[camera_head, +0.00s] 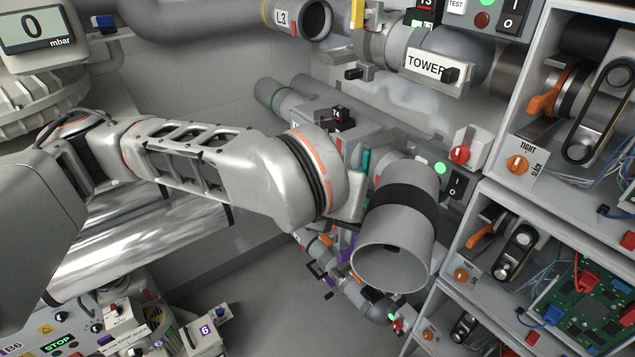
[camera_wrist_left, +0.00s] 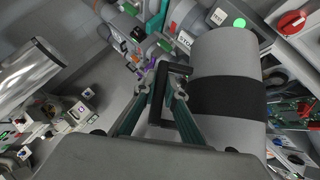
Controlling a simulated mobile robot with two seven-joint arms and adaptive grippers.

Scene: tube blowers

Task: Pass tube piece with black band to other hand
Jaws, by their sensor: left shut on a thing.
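The tube piece (camera_head: 394,247) is a short, wide grey open tube with a black band around its middle. In the head view it is held up in front of the shelves, its open end facing down toward me. In the left wrist view the tube piece (camera_wrist_left: 228,58) is right of the fingers, its band running across it. My left gripper (camera_wrist_left: 172,85) has teal fingers shut at a black bracket-like part beside the tube; the exact contact is partly hidden. In the head view the wrist covers most of this gripper. My right gripper is in neither view.
Shelves (camera_head: 480,190) with clamps, knobs and a green circuit board stand on the right. Pipes and a TOWER label (camera_head: 428,64) are at the back. Floor shows between panel and tube.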

